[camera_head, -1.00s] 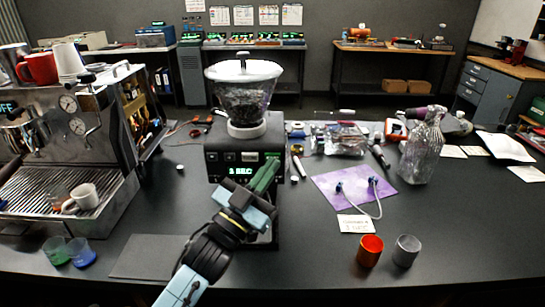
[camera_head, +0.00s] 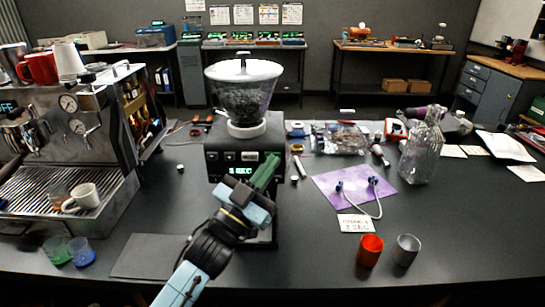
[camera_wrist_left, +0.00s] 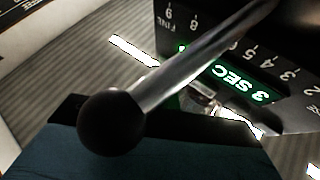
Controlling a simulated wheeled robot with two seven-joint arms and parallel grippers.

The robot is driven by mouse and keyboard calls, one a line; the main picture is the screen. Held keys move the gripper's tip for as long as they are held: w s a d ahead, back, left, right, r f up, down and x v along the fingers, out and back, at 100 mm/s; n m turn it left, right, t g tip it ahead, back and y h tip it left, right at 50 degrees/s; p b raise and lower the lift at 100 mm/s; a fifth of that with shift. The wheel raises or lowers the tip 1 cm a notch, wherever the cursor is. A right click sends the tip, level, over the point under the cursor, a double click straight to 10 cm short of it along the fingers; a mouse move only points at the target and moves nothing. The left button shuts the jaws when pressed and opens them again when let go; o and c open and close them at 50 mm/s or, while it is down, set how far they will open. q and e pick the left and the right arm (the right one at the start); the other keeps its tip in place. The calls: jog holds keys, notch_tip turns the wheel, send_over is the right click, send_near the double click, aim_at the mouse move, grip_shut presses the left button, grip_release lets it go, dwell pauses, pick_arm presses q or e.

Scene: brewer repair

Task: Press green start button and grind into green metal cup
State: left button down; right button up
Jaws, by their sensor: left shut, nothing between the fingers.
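The black grinder (camera_head: 217,160) stands mid-table, with a clear hopper (camera_head: 243,105) of dark beans and a white lid. Its lit green display (camera_head: 240,170) is partly covered in the head view. It reads "3 SEC" in the left wrist view (camera_wrist_left: 240,83). My left gripper (camera_head: 262,172) is shut and empty, its tip close in front of the grinder's face beside the display. I cannot tell whether it touches. The green start button and a green metal cup are not clearly seen; my gripper and arm hide the grinder's lower front.
A metal rod with a black ball knob (camera_wrist_left: 110,122) crosses the left wrist view. Orange (camera_head: 370,250) and grey (camera_head: 405,251) metal cups stand front right. A glass bottle (camera_head: 422,150) stands behind them.

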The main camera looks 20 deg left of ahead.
dwell(0.4)
pick_arm(q)
jog(key=shift+s+d+p, duration=0.2)
jog(key=shift+s+p, duration=0.15)
jog(key=shift+s, duration=0.35)
jog(key=shift+s, duration=0.1)
jog(key=s, duration=0.2)
jog(key=s+d+p, duration=0.1)
jog(key=s, duration=0.1)
jog(key=shift+s+d, duration=0.2)
jog(key=shift+s, duration=0.1)
jog(key=shift+f, duration=0.1)
